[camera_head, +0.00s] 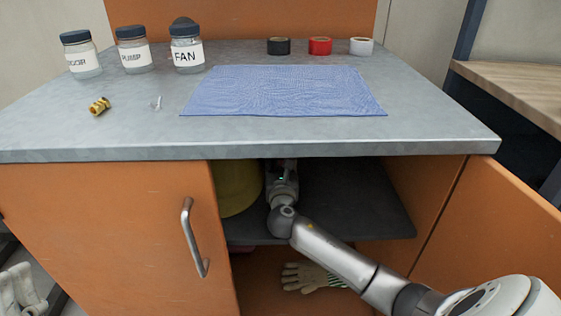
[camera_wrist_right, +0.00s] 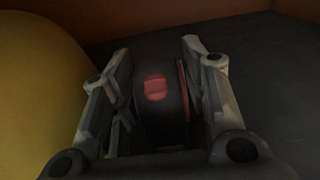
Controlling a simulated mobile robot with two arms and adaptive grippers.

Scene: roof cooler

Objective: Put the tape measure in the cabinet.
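The tape measure (camera_wrist_right: 160,100) is a dark, rounded case with a red patch and a red edge. In the right wrist view it sits between the two fingers of my right gripper (camera_wrist_right: 160,75), which close against its sides. In the head view my right arm reaches into the open orange cabinet (camera_head: 442,190), and the gripper's fingers and the tape measure are hidden under the countertop. The gripper is over the dark shelf (camera_head: 350,200); I cannot tell whether the tape measure touches it.
A yellow rounded object (camera_head: 236,188) stands left of my gripper on the shelf. Gloves (camera_head: 312,277) lie below. The left door (camera_head: 110,230) is shut; the right door (camera_head: 500,240) is open. Jars (camera_head: 187,50), tape rolls (camera_head: 320,46) and a blue mat (camera_head: 283,92) are on top.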

